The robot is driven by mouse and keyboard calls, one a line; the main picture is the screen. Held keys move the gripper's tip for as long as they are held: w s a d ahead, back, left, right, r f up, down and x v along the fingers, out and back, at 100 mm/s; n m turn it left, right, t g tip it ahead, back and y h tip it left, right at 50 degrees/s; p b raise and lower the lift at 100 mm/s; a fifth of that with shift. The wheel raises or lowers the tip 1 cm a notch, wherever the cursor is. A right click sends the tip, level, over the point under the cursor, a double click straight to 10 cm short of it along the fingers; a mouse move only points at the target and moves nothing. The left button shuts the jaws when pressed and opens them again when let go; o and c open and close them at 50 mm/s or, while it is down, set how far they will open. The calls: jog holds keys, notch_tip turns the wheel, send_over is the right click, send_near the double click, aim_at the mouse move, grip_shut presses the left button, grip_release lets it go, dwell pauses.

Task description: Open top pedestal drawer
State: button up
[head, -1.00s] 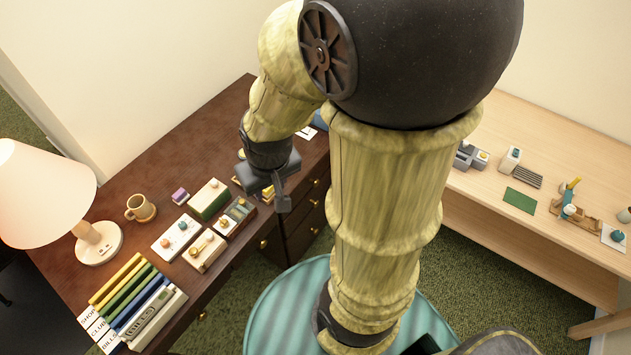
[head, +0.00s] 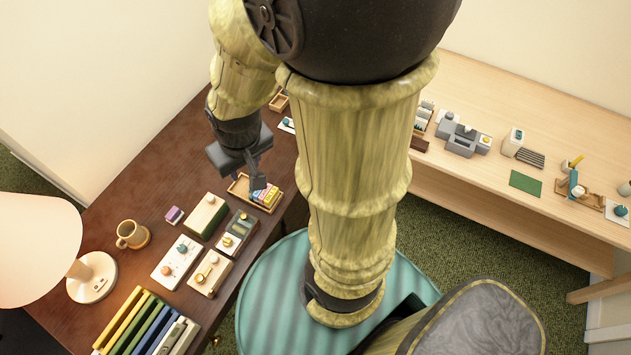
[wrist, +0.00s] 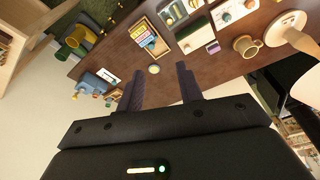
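The dark wood desk (head: 160,130) stands on the left in the head view. The fronts of its pedestal drawers, including the top one, cannot be made out now; my arm covers much of that side. My gripper (head: 257,178) is over the desk's right part, by a small tray of coloured blocks (head: 241,188). In the wrist view my gripper (wrist: 158,76) has its two fingers apart with nothing held between them. A small round pale thing (wrist: 154,69) appears between the fingertips; I cannot tell what it is.
A mug (head: 132,235), a lamp (head: 40,225), several small boxes and a row of binders (head: 140,322) stand on the desk. A light wood table (head: 500,95) with small items is on the right. Green carpet (head: 480,240) lies between.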

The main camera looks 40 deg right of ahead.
jog(key=shift+o, duration=1.7)
jog(key=shift+d+f, duration=0.1)
jog(key=shift+f, duration=0.2)
jog(key=s+d+f+m+y+b, duration=0.1)
jog(key=d+f+m+y+b, duration=0.2)
jog(key=d+f+m+b, duration=0.5)
jog(key=s+d+f+m+g+y+b, duration=0.1)
jog(key=f+m+y+b, duration=0.15)
jog(key=f+b, duration=0.6)
jog(key=s+d+f+m+y+b, duration=0.1)
jog(key=d+f+m+y+b, duration=0.35)
jog(key=f, duration=0.75)
jog(key=s+d+f+m+t+h+b, duration=0.1)
jog(key=s+d+f+m+t+b, duration=0.1)
jog(key=d+f+m+t+b, duration=0.4)
jog(key=s+d+f+m+t+h+b, duration=0.2)
jog(key=d+f+m+t+b, duration=0.4)
jog(key=d+f+t, duration=0.3)
jog(key=s+d+m, duration=0.1)
jog(key=d, duration=0.2)
jog(key=shift+s+d+m, duration=0.25)
jog(key=shift+s+m, duration=0.05)
jog(key=shift+f+b, duration=0.1)
jog(key=shift+b, duration=0.2)
